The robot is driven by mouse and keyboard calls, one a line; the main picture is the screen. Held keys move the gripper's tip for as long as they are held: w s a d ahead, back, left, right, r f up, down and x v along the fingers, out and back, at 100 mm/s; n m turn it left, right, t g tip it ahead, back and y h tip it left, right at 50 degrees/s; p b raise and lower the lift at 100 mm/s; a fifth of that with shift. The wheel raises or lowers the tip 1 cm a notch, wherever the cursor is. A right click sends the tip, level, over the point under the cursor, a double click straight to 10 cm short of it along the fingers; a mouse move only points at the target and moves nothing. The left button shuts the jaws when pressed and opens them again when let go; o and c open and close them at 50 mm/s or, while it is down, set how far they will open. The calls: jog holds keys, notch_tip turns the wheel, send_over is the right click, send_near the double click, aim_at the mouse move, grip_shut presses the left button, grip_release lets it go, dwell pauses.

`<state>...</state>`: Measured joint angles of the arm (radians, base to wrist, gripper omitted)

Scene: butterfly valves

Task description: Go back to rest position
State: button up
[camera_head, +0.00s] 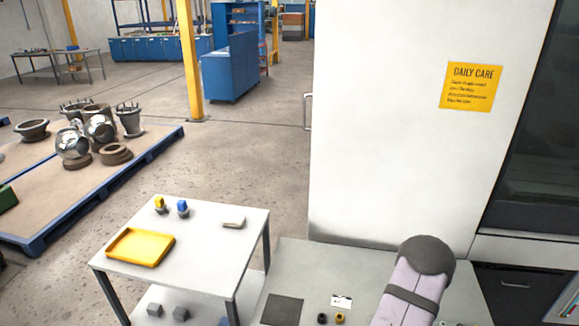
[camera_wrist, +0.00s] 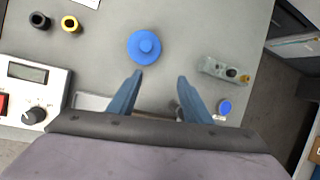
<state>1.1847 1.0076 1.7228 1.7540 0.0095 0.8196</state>
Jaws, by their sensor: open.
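My gripper (camera_wrist: 158,92) shows in the wrist view with its two blue-grey fingers spread apart and nothing between them. It is over a grey work surface. A round blue part with a raised centre (camera_wrist: 145,47) lies on the surface just beyond the left fingertip, apart from it as far as I can see. In the head view a part of my arm stands at the lower right, over the grey table (camera_head: 300,262). My gripper is not visible in the head view.
A black ring (camera_wrist: 39,20) and a yellow ring (camera_wrist: 70,23) lie at upper left. A device with a knob (camera_wrist: 34,92) stands at left. A metal part (camera_wrist: 222,69) and small blue disc (camera_wrist: 225,107) lie right. A white table (camera_head: 197,246) holds a yellow tray (camera_head: 140,248).

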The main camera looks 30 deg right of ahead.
jog(key=w+a+n+t+y, duration=0.2)
jog(key=a+n+y, duration=0.5)
jog(key=a+n, duration=1.25)
jog(key=s+a+r+n+g+y, duration=0.1)
jog(key=s+a+r+n+g, duration=0.25)
jog(key=a+r+n, duration=0.45)
jog(key=s+a+r+n+g, duration=0.35)
jog(key=a+n, duration=0.25)
jog(key=a, duration=0.4)
jog(key=w+a+r+n+t+h+b, duration=0.1)
jog(key=w+a+r+n, duration=0.2)
jog(key=a+n, duration=0.2)
jog(key=w+a+r+n+t+h, duration=0.2)
jog(key=w+a+r+n, duration=0.2)
jog(key=a, duration=0.2)
jog(key=shift+r+n+h+b, duration=0.25)
jog(key=shift+n+h+b, duration=0.05)
jog(key=shift+n+b, duration=0.05)
